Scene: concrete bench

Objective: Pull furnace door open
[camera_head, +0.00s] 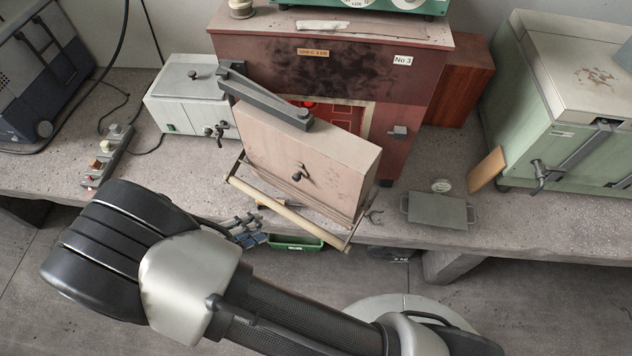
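The furnace (420,95) is a dark red-brown box with a soot-stained front and a "No 3" label. Its thick, pale pinkish door (290,155) stands partly open, swung out at an angle. A dark hinge arm (265,95) runs across the door's top at the left. Red interior (345,117) shows in the gap behind the door. A long, pale bar handle (290,213) hangs on brackets low in front of the door. My arm crosses the foreground below the handle.
A grey box (190,100) and a power strip (107,155) stand left of the furnace. A grey tray (438,211) lies at the right front, near a green cabinet (550,120).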

